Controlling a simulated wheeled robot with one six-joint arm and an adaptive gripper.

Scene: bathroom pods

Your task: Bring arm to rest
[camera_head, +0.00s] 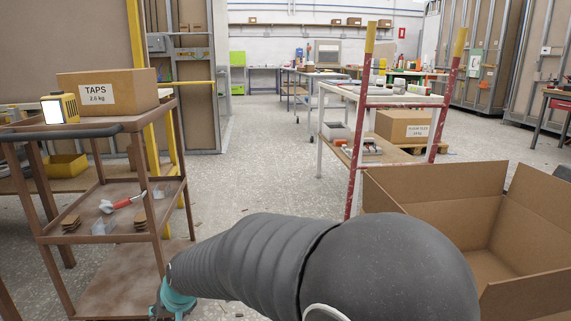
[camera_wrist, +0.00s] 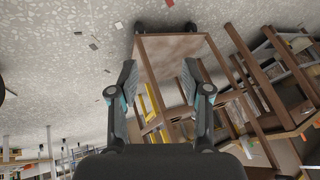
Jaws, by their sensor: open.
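My gripper (camera_wrist: 160,85) is open and empty in the wrist view. Its two dark fingers with teal parts stand apart, with the brown cart's bottom shelf (camera_wrist: 176,48) and bare floor behind them. In the head view my dark arm reaches from the lower right toward the left. Its teal and grey end (camera_head: 174,300) shows low in the picture, in front of the brown cart (camera_head: 140,236). The fingertips are not clear in that view.
A box marked TAPS (camera_head: 138,92) and a yellow device (camera_head: 60,108) stand on the cart's top. An open, empty cardboard box (camera_head: 440,226) is at the right, close to my arm. A red and white post frame (camera_head: 357,150) stands behind. Speckled floor (camera_head: 250,170) is clear between.

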